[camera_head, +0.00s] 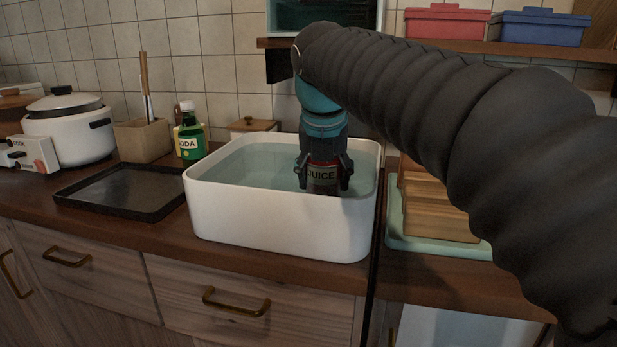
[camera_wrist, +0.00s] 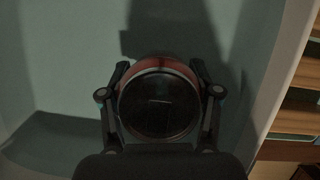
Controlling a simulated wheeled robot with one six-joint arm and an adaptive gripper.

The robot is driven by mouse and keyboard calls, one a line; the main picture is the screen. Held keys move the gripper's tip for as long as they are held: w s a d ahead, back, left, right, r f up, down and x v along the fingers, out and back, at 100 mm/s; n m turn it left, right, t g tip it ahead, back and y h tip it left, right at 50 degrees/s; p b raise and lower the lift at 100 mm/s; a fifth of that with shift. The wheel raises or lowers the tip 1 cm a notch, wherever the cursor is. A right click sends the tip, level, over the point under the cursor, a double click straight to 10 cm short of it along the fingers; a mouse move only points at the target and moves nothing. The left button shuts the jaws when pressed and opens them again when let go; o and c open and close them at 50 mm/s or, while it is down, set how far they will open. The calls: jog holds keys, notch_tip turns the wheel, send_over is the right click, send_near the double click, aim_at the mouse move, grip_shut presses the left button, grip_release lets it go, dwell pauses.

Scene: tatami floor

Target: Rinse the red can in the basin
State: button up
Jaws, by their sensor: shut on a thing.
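The red can (camera_head: 323,176), labelled JUICE, is held upright between the fingers of my gripper (camera_head: 324,172). In the head view its lower end is at or in the water inside the white basin (camera_head: 275,225), close to the basin's right side. The wrist view looks down on the can's dark round top (camera_wrist: 158,104), with a red rim at its far edge. My gripper (camera_wrist: 159,105) has one finger on each side of the can there. The can's bottom is hidden, so its depth in the water is unclear.
A black tray (camera_head: 122,191) lies left of the basin. A shelf (camera_head: 480,47) hangs above.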

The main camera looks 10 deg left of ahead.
jog(key=shift+w+a+r+p, duration=0.1)
jog(key=shift+a+p, duration=0.35)
jog(key=shift+a, duration=0.3)
jog(key=shift+w+a+r+p, duration=0.1)
jog(key=shift+a+p, duration=0.35)
jog(key=shift+a, duration=0.25)
jog(key=shift+w+a+f+p, duration=0.15)
jog(key=shift+a+p, duration=0.35)
jog(key=shift+a, duration=0.55)
jog(key=shift+d, duration=0.1)
jog(key=shift+s+d, duration=0.2)
jog(key=shift+d, duration=1)
jog(key=shift+r, duration=5.7)
jog(key=shift+r, duration=0.1)
